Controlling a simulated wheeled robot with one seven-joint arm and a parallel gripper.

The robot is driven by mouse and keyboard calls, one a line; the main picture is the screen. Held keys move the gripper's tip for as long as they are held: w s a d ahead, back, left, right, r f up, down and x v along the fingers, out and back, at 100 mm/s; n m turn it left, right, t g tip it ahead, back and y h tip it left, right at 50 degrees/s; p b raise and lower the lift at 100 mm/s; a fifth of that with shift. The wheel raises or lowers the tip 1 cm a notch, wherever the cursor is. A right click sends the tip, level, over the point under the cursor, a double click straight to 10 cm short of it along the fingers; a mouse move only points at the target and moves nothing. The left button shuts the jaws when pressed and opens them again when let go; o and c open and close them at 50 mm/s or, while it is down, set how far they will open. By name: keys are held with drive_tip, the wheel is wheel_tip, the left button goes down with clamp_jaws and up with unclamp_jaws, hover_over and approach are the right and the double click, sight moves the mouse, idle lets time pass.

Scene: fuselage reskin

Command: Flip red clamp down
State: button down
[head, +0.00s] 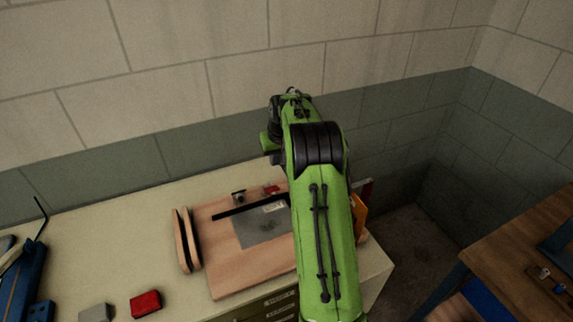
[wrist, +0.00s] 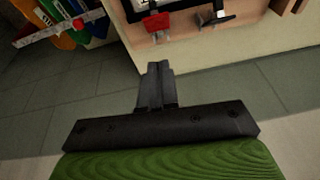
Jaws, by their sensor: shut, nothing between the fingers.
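The red clamp (head: 271,189) is at the back edge of a wooden board (head: 222,262) on the workbench, partly hidden by my arm in the head view. In the wrist view the red clamp (wrist: 157,22) is at the top, beyond my fingertips and apart from them. Whether its handle is up or down is hard to tell. A second clamp (head: 238,195) with a dark handle stands left of it in the head view; it also shows in the wrist view (wrist: 215,18). My gripper (wrist: 157,68) is shut and empty; the head view does not show its fingers clearly.
A grey sheet (head: 262,232) lies on the board under a black bar (head: 235,210). Wooden curved pieces (head: 186,240) stand at the board's left. A red block (head: 145,303) lies at front left. Coloured folders (wrist: 62,20) are at the wrist view's upper left. The wall is close behind.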

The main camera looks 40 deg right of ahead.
wheel_tip(320, 180, up, 2)
hover_over(273, 189)
drive_tip(key=f, duration=0.9)
drive_tip(key=shift+w+f, duration=0.1)
drive_tip(key=shift+w, duration=0.15)
drive_tip(key=shift+s+a+f+p, duration=0.15)
drive_tip(key=shift+s+f, duration=0.15)
drive_tip(key=shift+f, duration=0.4)
drive_tip(key=shift+s+f+p, duration=0.1)
drive_tip(key=shift+s+f, duration=0.15)
drive_tip(key=shift+f, duration=0.4)
drive_tip(key=shift+s+a+f+p, duration=0.15)
drive_tip(key=shift+s+f, duration=0.15)
drive_tip(key=shift+f, duration=0.4)
